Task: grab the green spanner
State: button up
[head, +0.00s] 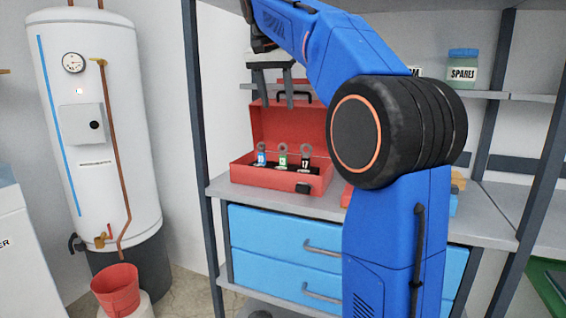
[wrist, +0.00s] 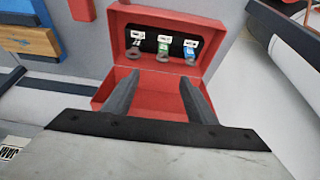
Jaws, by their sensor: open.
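The green spanner (head: 282,160) stands upright in the middle of a row of three in an open red toolbox (head: 262,178). A blue-tagged spanner (head: 261,158) is on its left and a black one tagged 17 (head: 306,160) on its right. My gripper (head: 275,104) is open and empty, above the toolbox in front of its raised lid. In the wrist view my gripper (wrist: 160,78) shows its fingers spread, with the green spanner (wrist: 162,48) beyond and between them, apart from both. The blue spanner (wrist: 189,52) and black spanner (wrist: 135,48) flank it.
The toolbox sits on a grey shelf top (head: 325,206) above blue drawers (head: 280,232). A dark rack post (head: 203,130) rises at its left. A white boiler (head: 95,130) and a red bucket (head: 117,288) stand left. A jar labelled SPARES (head: 462,68) is on the upper shelf.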

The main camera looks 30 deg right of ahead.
send_near(283, 143)
jog(key=x, duration=0.5)
jog(key=shift+x, duration=3)
jog(key=shift+w, duration=0.2)
jog(key=shift+c, duration=0.7)
grip_shut()
